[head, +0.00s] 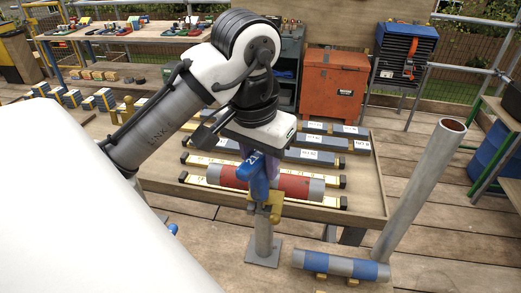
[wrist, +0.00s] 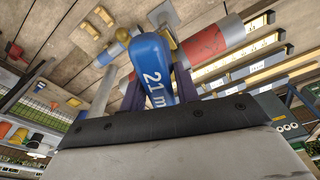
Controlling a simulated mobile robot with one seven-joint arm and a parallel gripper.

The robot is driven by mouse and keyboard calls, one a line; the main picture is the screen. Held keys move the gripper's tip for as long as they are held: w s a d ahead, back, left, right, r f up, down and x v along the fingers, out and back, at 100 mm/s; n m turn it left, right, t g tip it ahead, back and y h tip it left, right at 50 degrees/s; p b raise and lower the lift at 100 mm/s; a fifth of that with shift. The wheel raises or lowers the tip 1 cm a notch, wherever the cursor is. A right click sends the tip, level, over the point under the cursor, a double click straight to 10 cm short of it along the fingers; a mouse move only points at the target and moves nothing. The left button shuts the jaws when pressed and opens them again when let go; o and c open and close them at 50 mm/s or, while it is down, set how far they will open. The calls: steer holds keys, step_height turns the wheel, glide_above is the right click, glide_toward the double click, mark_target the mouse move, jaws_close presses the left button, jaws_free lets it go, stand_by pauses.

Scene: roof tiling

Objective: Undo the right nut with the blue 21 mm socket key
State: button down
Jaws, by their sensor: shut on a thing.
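My gripper (head: 262,168) is shut on the blue socket key (head: 258,188), which has "21" on its side. In the wrist view the same blue key (wrist: 152,68) shows "21 m" between my dark fingers (wrist: 158,92). The key is at the red-banded grey pipe (head: 292,185), above a yellow clamp (head: 275,206) on a grey post. The red pipe also shows in the wrist view (wrist: 204,43). I cannot make out the right nut; the key and gripper cover that part. Whether the socket sits on a nut cannot be told.
A wooden table (head: 362,203) behind carries several labelled bars. An orange cabinet (head: 333,84) and a blue case (head: 404,48) stand behind. Open deck lies at the front right.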

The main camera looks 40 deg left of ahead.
steer(key=shift+n+b, duration=0.8)
steer(key=shift+n, duration=0.6)
steer(key=shift+r+n+y+p, duration=0.2)
steer(key=shift+n+y+p, duration=0.15)
steer(key=shift+n, duration=0.75)
steer(key=n, duration=0.2)
steer(key=n+p, duration=0.1)
steer(key=n, duration=0.1)
steer(key=shift+a+n+g+y, duration=0.1)
steer(key=shift+n+g+y, duration=0.2)
steer(key=shift+g, duration=0.1)
steer(key=n+p, duration=0.1)
steer(key=n, duration=0.2)
steer(key=shift+s+g, duration=0.1)
steer(key=shift+g, duration=0.2)
steer(key=shift+n, duration=0.3)
steer(key=shift+m+p, duration=0.45)
steer(key=shift+m, duration=0.05)
steer(key=shift+r, duration=0.15)
steer(key=shift+r+p, duration=1.95)
steer(key=shift+p, duration=0.25)
steer(key=shift+r, duration=0.85)
